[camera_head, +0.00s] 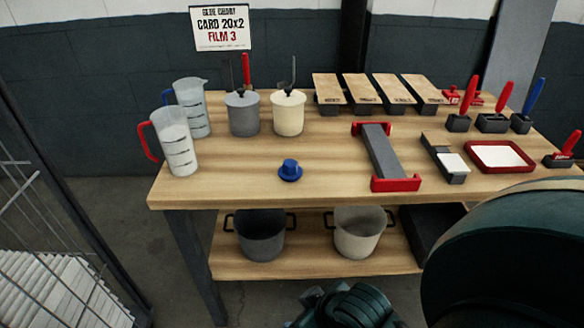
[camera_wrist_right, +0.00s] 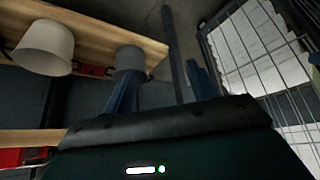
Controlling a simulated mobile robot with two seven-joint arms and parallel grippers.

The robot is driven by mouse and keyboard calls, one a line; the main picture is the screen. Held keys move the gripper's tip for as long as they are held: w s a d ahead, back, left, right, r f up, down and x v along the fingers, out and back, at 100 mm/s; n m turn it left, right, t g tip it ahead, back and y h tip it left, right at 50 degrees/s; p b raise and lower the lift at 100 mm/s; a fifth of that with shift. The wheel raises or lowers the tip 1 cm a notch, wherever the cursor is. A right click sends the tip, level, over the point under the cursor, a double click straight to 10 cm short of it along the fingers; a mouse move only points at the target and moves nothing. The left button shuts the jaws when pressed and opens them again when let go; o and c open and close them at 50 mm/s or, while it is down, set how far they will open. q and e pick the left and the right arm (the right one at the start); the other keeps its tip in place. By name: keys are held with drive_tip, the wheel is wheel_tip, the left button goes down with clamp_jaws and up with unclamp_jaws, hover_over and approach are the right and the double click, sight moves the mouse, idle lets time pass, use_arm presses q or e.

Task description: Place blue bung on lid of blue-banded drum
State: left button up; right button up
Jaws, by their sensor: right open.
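A small blue bung (camera_head: 289,170) with a round flange and a raised plug stands near the front edge of the wooden bench top (camera_head: 245,185). No gripper is touching it. No drum with a blue band can be made out in either view. My right gripper (camera_wrist_right: 163,90) shows in the right wrist view with its two blue fingers apart and nothing between them. It faces the lower shelf side of the bench. Dark green parts of my own arm fill the lower right of the head view. My left gripper is not in view.
Two clear jugs (camera_head: 178,145) stand at the left, beside grey (camera_head: 243,115) and cream (camera_head: 289,114) canisters. A red-ended grey holder (camera_head: 382,150) lies right of the bung. Grey (camera_head: 260,238) and cream (camera_head: 358,236) pots sit on the lower shelf. A wire fence (camera_head: 50,220) borders the left.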

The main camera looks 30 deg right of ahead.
drive_tip(key=d+r+h, duration=0.1)
drive_tip(key=d, duration=0.3)
drive_tip(key=t+y, duration=0.3)
drive_tip(key=t, duration=0.4)
approach(294, 165)
drive_tip(key=x, duration=0.3)
drive_tip(key=b+x, duration=0.1)
drive_tip(key=shift+w+d+f, duration=0.1)
drive_tip(key=shift+w+d, duration=0.15)
drive_tip(key=shift+w, duration=0.1)
drive_tip(key=shift+a+x, duration=0.15)
drive_tip(key=shift+x, duration=1.55)
drive_tip(key=shift+a+x, duration=0.15)
drive_tip(key=shift+x, duration=1.6)
drive_tip(key=shift+s, duration=0.15)
drive_tip(key=c, duration=1.1)
